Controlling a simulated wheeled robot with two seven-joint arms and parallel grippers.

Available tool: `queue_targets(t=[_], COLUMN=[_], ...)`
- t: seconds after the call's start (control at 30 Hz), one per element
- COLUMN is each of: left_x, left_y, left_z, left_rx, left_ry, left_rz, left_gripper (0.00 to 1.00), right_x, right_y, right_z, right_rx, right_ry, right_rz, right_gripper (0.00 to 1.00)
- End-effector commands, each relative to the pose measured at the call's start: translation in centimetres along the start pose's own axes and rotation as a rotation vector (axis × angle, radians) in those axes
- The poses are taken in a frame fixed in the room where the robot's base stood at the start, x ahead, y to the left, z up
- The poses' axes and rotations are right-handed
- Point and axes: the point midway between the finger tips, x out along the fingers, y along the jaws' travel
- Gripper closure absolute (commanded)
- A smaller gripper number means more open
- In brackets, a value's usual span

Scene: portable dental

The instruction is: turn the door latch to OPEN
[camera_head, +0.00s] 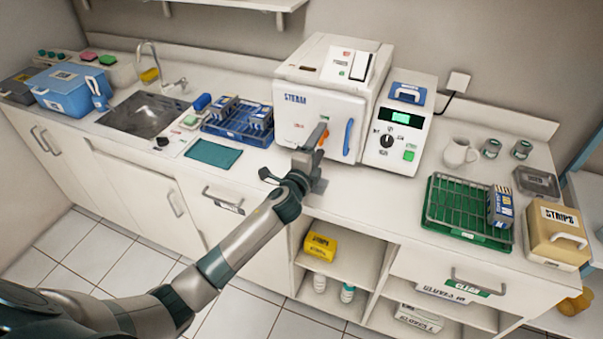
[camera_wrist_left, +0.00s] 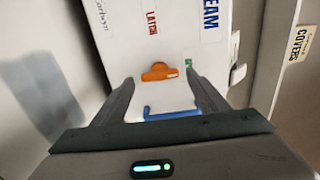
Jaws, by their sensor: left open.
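The white steam sterilizer (camera_head: 316,105) stands on the counter with its door facing me and a blue door handle (camera_head: 348,136). The orange door latch (camera_wrist_left: 160,72) shows in the left wrist view, with red lettering on one side and a small green mark on the other. The blue handle (camera_wrist_left: 170,115) shows there too. In the head view the latch is mostly hidden behind my left gripper (camera_head: 317,142). My left gripper is open in front of the door, and in its wrist view the latch appears between the fingertips (camera_wrist_left: 160,84). My right gripper is not in view.
Right of the sterilizer is a white control unit (camera_head: 404,130) with a dial and green display. Left are a blue rack (camera_head: 240,127) and a teal mat (camera_head: 213,154). A green tray with a wire rack (camera_head: 458,207) sits at the right. The counter before the control unit is clear.

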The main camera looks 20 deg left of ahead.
Motion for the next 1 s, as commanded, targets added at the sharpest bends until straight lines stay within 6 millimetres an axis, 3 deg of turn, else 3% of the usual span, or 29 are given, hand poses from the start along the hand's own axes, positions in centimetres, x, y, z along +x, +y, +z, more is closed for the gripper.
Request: queue_targets(t=[0.27, 0.7, 1.0], left_x=[-4.0, -12.4, -15.8], left_y=[0.3, 0.4, 0.1], left_z=[-0.1, 0.0, 0.0], left_rx=[0.0, 0.0, 0.001], left_ry=[0.002, 0.001, 0.001], left_rz=[0.0, 0.002, 0.001], left_gripper=[0.33, 0.33, 0.33], right_x=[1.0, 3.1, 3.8], right_y=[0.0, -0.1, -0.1], right_z=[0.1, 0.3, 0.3], right_rx=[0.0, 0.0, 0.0], right_ry=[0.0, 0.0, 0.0], right_rz=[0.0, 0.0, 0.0], right_gripper=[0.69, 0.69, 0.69])
